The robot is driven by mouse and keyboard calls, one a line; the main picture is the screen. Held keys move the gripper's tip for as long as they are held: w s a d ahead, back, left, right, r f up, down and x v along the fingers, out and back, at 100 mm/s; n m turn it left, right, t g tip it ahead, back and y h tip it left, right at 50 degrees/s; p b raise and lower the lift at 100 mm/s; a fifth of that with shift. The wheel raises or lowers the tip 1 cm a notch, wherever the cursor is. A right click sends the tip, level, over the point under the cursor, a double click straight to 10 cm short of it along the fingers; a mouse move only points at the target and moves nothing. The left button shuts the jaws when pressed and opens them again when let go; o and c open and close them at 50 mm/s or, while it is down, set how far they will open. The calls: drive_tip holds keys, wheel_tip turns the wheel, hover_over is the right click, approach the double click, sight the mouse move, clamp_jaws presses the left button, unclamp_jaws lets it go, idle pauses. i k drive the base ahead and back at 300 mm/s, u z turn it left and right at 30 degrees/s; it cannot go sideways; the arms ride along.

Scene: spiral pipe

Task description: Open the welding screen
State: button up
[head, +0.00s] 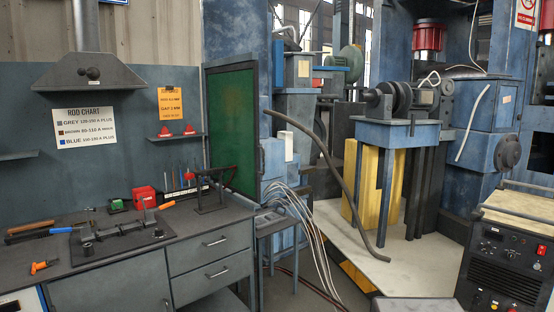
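The welding screen (231,126) is a green panel in a dark frame. It stands upright at the right end of the blue wall, behind the right end of the workbench, and is seen at an angle. Its lower part is partly hidden behind a dark stand with a red part (212,192) on the bench. I cannot tell from this view how far it is swung. My gripper is not in view.
The workbench (130,262) with drawers fills the lower left, holding tools and a red box (144,197). A long bent dark pipe (335,172) stands right of the screen, near pale cables (300,215). A welding machine (505,260) stands at the right.

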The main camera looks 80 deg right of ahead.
sight(233, 92)
drive_tip(key=z, duration=4.9)
drive_tip(key=i, duration=0.1)
drive_tip(key=u, duration=3.5)
drive_tip(key=i, duration=1)
drive_tip(key=z, duration=0.1)
drive_tip(key=k, duration=0.6)
drive_tip(key=z, duration=0.05)
